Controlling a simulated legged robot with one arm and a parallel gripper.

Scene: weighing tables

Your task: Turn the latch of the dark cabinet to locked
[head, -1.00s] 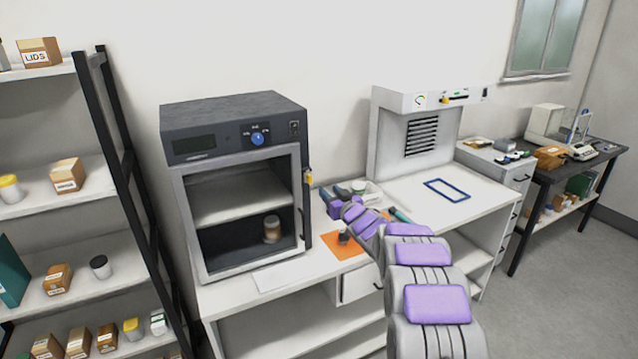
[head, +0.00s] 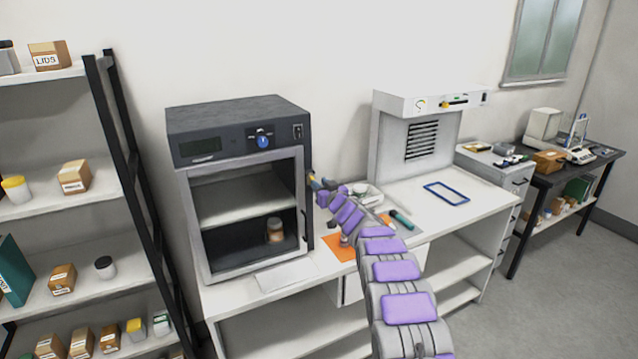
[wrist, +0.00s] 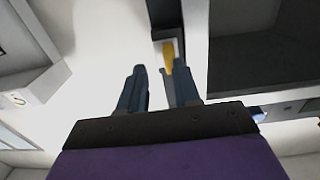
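The dark cabinet (head: 240,118) stands on the white bench at the left of the head view, with a blue knob (head: 263,142) on its top panel. Its yellow latch (head: 311,178) is on the right edge of the front, partly hidden by my gripper (head: 320,187). In the wrist view the latch (wrist: 168,54) points toward my gripper (wrist: 157,82). The two dark fingers are apart, with the latch tip between their lines, closer to the right finger. I cannot tell whether they touch it. Nothing is held.
A jar (head: 275,230) stands inside the cabinet on its floor. An orange mat (head: 338,249), a green-handled tool (head: 402,220) and a white tray lie right of the cabinet. A shelf rack (head: 135,190) stands at left. A blue frame (head: 446,193) lies on the right worktop.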

